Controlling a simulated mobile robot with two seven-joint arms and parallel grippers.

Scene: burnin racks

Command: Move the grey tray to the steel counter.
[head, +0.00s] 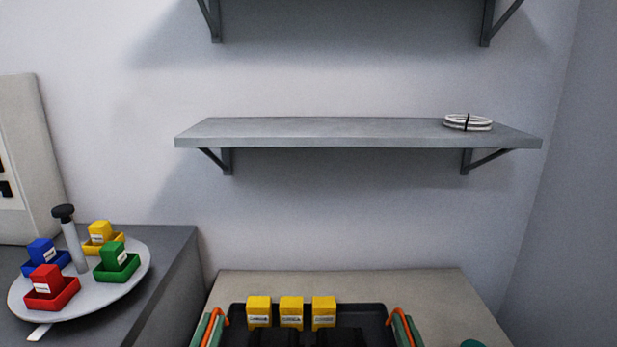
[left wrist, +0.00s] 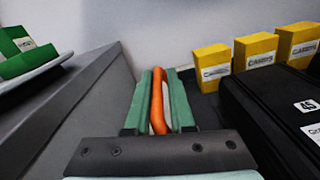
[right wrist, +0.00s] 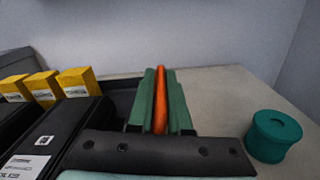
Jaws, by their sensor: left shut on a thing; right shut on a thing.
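The dark grey tray (head: 362,312) is at the bottom of the head view, in front of me, with an orange handle at each end. It carries a row of yellow boxes (head: 291,311) and black cases (left wrist: 270,115). My left gripper (head: 211,328) is shut on the left handle (left wrist: 157,102). My right gripper (head: 403,329) is shut on the right handle (right wrist: 160,102). The tray is over or on a beige-topped table; I cannot tell whether it touches. The tray's near side is out of view.
A dark grey counter (head: 172,270) on the left holds a round turntable (head: 128,278) with coloured bins. A teal spool (right wrist: 273,135) stands on the beige table (head: 440,290), right of the tray. A wall shelf (head: 330,132) with a cable coil (head: 468,122) hangs above.

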